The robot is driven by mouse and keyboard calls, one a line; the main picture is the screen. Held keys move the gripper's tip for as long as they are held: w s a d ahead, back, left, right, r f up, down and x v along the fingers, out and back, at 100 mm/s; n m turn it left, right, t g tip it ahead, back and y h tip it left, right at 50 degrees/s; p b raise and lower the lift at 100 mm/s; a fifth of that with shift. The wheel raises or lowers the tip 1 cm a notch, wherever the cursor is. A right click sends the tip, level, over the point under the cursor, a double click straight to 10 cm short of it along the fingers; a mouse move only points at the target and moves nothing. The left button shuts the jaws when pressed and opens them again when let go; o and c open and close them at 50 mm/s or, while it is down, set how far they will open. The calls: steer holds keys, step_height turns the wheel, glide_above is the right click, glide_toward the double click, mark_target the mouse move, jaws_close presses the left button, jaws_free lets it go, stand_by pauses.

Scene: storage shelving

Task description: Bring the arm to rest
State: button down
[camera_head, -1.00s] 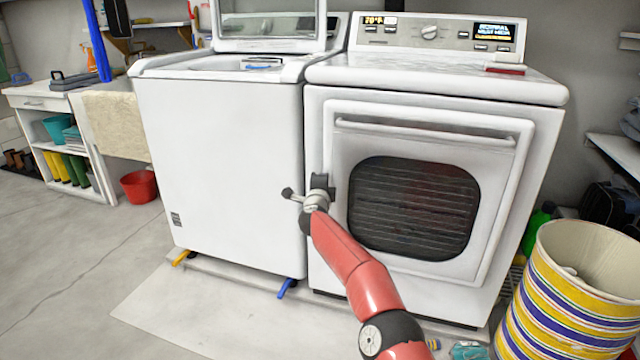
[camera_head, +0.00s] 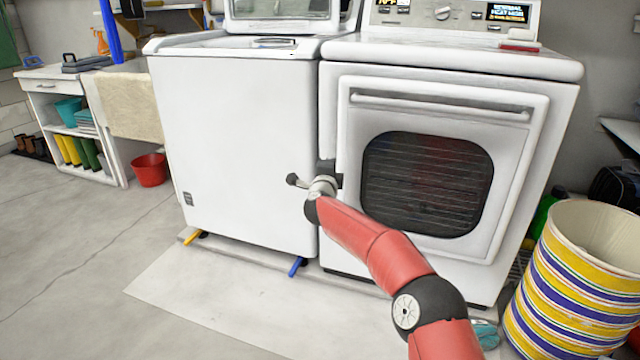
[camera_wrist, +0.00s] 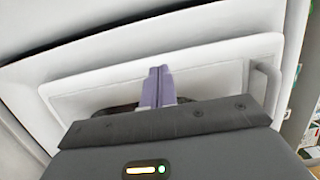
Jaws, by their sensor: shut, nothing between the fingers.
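My red arm (camera_head: 370,238) reaches out in front of the two white machines, and its end stands before the gap between them in the head view. The fingers of my gripper show in the wrist view (camera_wrist: 158,86), pressed together with nothing between them, in front of the white dryer door. In the head view the fingers are hidden behind my wrist. The dryer (camera_head: 440,75) stands right, its windowed door (camera_head: 345,140) shut. I cannot tell whether the gripper touches the dryer.
A striped bin (camera_head: 570,290) stands at the right. A red bucket (camera_head: 150,170) and low shelves (camera_head: 50,85) are at the left. The floor (camera_head: 70,260) at the front left is clear.

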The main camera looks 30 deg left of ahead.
steer(key=a+b+v, duration=0.1)
steer(key=v, duration=0.5)
steer(key=shift+s, duration=0.65)
